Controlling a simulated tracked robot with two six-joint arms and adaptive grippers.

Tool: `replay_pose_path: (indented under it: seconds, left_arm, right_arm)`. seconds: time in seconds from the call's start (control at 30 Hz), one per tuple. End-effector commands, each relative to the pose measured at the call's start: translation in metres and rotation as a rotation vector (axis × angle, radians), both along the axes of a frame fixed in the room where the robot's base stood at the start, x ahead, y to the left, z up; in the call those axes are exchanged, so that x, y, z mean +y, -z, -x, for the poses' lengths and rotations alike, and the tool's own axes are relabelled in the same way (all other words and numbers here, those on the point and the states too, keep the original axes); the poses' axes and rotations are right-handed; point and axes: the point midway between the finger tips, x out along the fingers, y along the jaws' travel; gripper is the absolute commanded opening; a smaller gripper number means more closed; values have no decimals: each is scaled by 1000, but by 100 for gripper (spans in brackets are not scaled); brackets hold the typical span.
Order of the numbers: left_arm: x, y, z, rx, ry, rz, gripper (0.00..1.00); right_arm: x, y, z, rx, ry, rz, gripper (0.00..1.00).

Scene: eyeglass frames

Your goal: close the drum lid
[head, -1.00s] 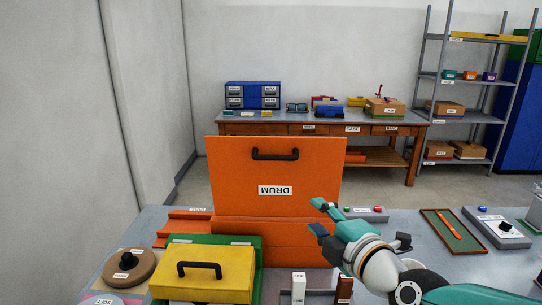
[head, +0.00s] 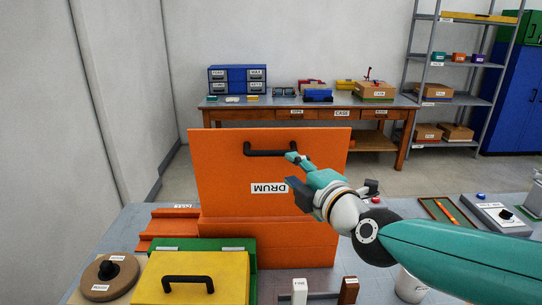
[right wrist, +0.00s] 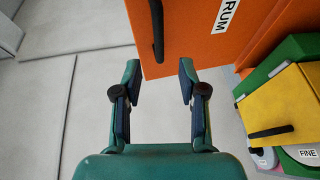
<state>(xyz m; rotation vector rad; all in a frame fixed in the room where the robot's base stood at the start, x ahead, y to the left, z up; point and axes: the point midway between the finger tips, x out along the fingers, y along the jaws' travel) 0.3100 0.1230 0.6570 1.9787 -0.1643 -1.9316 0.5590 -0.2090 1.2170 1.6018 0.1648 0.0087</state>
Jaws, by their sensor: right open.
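The orange drum lid (head: 225,175) stands open and upright above the orange drum body (head: 290,245). Its inverted "DRUM" label and black handle (head: 270,150) face me; the handle is near the top edge. My right gripper (head: 293,172) is open and empty, in front of the lid just below the handle's right end. In the right wrist view, the lid (right wrist: 182,40) and handle (right wrist: 157,30) appear beyond the open fingers (right wrist: 158,82). I cannot tell whether a finger touches the lid. My left gripper is not in view.
A yellow lid with a handle (head: 195,275) on a green box stands in front of the drum. A round brown lid (head: 110,278) is left of it. A white cup (head: 410,285) stands at front right. A back bench (head: 300,112) lies beyond open floor.

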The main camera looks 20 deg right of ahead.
Motion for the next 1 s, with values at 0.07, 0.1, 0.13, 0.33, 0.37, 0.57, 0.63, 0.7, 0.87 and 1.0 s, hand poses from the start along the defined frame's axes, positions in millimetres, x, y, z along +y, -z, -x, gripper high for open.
replay_pose_path:
  seconds: [0.07,0.1,0.13,0.33,0.37,0.57,0.63,0.7,0.87,1.0]
  left_arm:
    - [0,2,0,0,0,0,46]
    - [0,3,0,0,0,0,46]
    - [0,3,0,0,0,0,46]
    - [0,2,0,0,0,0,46]
    - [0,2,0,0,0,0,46]
    - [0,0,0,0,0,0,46]
    - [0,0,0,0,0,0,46]
    - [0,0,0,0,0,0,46]
    - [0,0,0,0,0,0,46]
    - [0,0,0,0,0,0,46]
  right_arm:
    - [3,4,-19,3,-1,1,41]
    - [4,5,-28,2,-2,1,41]
    - [5,5,-35,2,-2,1,41]
    - [11,8,-75,2,-4,1,41]
    - [11,8,-80,2,-4,1,41]
    - [13,10,-103,1,-3,-1,41]
    - [14,10,-107,1,-3,-1,41]
    - [15,11,-109,1,-4,0,41]
    - [15,10,-110,0,-5,-1,41]
    - [15,10,-110,0,-5,-1,35]
